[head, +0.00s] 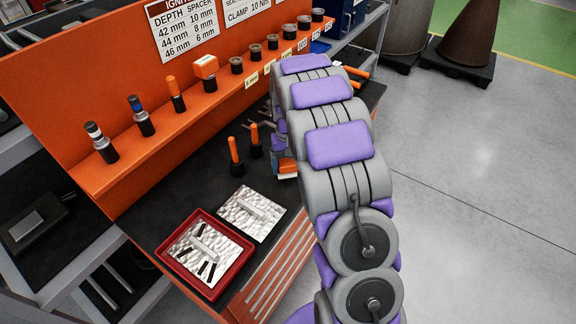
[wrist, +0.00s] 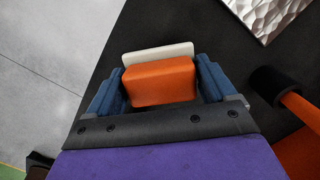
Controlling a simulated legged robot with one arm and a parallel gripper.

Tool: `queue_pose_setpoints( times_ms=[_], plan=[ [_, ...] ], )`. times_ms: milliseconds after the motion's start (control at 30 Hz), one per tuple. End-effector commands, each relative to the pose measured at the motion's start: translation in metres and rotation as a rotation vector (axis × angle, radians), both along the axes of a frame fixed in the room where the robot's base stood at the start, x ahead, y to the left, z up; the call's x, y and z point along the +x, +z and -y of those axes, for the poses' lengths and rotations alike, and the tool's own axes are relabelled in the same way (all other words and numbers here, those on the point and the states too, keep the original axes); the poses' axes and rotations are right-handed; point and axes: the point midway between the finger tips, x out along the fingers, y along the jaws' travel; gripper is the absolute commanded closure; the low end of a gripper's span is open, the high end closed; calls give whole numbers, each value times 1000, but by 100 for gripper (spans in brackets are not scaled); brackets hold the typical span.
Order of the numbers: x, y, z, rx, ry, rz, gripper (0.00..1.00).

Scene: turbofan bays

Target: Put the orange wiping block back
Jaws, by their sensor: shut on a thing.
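The orange wiping block (wrist: 160,82) has a pale, whitish pad along its far side in the wrist view. My gripper (wrist: 160,88) is shut on it, with a blue finger on each side. In the head view my gripper (head: 284,160) is at the bench's right side, largely hidden behind my arm, and only a little of the orange block (head: 288,167) shows. A similar orange-and-white block (head: 205,67) sits on a black holder on the orange shelf (head: 150,150).
The dark bench top (head: 190,195) carries a red tray (head: 240,262) with a textured plate and black strips, a second textured plate (head: 252,213), and two orange-handled tools (head: 234,150) in black holders. Several holders and bottles line the shelf. Grey floor (head: 470,190) is open at right.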

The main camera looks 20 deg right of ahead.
Motion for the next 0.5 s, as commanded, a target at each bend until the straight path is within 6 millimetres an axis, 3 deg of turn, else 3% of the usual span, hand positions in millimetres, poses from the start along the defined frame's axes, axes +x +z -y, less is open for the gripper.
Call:
queue_pose_setpoints(
  times_ms=[200, 467, 500],
  plan=[
    [22, -3, 6, 0, 0, -1, 44],
    [33, -3, 9, -2, 0, 3, 44],
    [32, -11, 9, -1, 0, 0, 44]
  ],
)
